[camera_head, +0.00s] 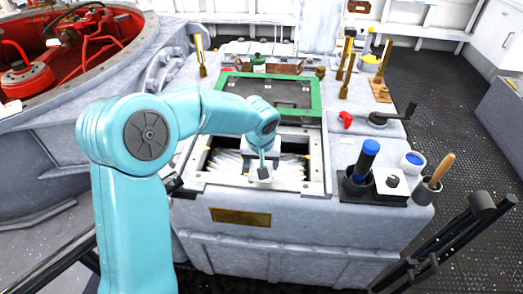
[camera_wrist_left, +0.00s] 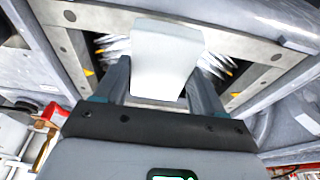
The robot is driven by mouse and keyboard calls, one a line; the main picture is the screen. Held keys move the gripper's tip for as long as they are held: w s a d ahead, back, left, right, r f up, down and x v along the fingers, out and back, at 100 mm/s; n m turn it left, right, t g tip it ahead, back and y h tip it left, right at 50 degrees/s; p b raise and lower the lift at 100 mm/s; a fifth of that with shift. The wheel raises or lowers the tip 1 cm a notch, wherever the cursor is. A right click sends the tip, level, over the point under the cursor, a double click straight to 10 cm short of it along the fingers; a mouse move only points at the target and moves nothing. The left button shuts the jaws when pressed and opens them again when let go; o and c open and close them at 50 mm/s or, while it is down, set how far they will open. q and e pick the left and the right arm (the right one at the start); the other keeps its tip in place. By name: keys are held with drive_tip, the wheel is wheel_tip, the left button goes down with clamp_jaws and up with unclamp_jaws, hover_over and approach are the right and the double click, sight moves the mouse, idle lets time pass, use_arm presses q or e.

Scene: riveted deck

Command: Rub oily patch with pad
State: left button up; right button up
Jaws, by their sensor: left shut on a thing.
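My left gripper (camera_head: 264,163) reaches down over a framed rectangular opening in the grey console. In the left wrist view its two fingers (camera_wrist_left: 162,85) are shut on a plain white block (camera_wrist_left: 166,52), which looks like the pad. The block is above or at the opening; I cannot tell whether it touches anything. White strands with yellow tips (camera_head: 228,163) show in the opening on both sides of the gripper. I cannot make out an oily patch; the gripper and block hide part of the opening. My right gripper is not in view.
A green-framed dark panel (camera_head: 268,92) lies behind the opening. To the right stand a blue-handled tool (camera_head: 366,160) in a black holder, a white cup (camera_head: 412,161) and a wooden-handled tool (camera_head: 440,171). A red knob (camera_head: 345,120) and black crank (camera_head: 393,116) sit farther back.

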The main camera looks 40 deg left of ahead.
use_arm(q)
drive_tip(key=shift+a+r+p, duration=0.1)
drive_tip(key=shift+r+p, duration=0.55)
drive_tip(key=shift+r, duration=0.65)
